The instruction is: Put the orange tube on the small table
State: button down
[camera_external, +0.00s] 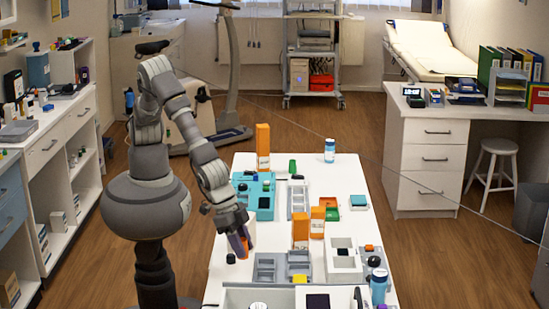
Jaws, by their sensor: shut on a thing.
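My gripper (239,238) is at the end of my arm, pointing down over the left side of the white table (345,180). It is shut on a small orange and bluish-purple thing (246,246), which appears to be the orange tube. The fingers hide part of it, and it is too small to make out fully. It seems to be held above the tabletop. I cannot tell whether this white table is the small table that is named.
The table carries an orange box (262,142), orange packs (300,232), a teal tray (265,195), grey trays (267,268) and a blue-capped bottle (329,151). The far right of the tabletop is fairly clear. A stool (497,147) and white desk (428,150) stand right.

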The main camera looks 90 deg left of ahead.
jog(key=shift+w+d, duration=0.2)
jog(key=shift+d, duration=0.05)
jog(key=shift+f+b, duration=0.75)
jog(key=shift+f, duration=1)
jog(key=shift+f, duration=0.2)
jog(key=c, duration=1.1)
grip_release()
jog(key=shift+o, duration=0.2)
